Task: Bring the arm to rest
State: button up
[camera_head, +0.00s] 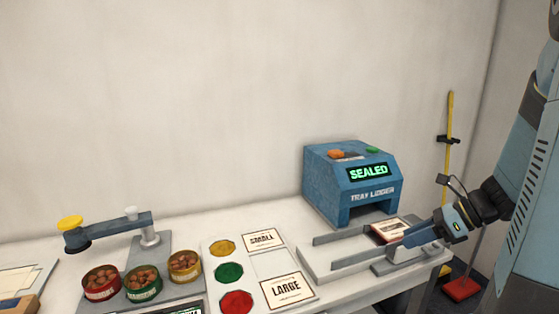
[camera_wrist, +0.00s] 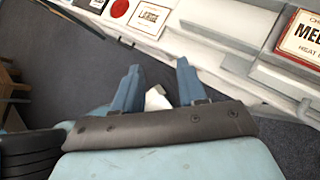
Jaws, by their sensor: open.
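My gripper (camera_wrist: 160,82) is open in the wrist view, with its two blue fingers apart and nothing between them. In the head view my arm comes in from the right, and my gripper (camera_head: 412,238) is at the right end of the table, in front of the blue tray lidder (camera_head: 340,190). The lidder's screen reads "SEALED". A labelled, lidded tray (camera_head: 388,230) lies on the lidder's rails behind my fingers. It shows in the wrist view (camera_wrist: 302,38) at the upper right, partly cut off.
On the white table (camera_head: 210,228) stand several tins of chestnuts (camera_head: 143,283), a blue lever device (camera_head: 110,230), coloured discs (camera_head: 229,273) and cards reading "SMALL" (camera_head: 263,239) and "LARGE" (camera_head: 287,290). A yellow-handled broom (camera_head: 450,130) leans at the wall. Dark floor (camera_wrist: 60,70) lies before the table.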

jog(key=s+a+r+n+t+h, duration=0.1)
jog(key=s+a+r+n+h, duration=0.3)
jog(key=n, duration=0.8)
jog(key=s+a+r+n+t+h, duration=0.1)
jog(key=s+a+r+n+h, duration=0.3)
jog(key=n, duration=0.9)
jog(key=shift+s+r+h, duration=0.7)
jog(key=shift+s+r, duration=0.95)
jog(key=shift+r, duration=0.85)
jog(key=shift+a, duration=0.15)
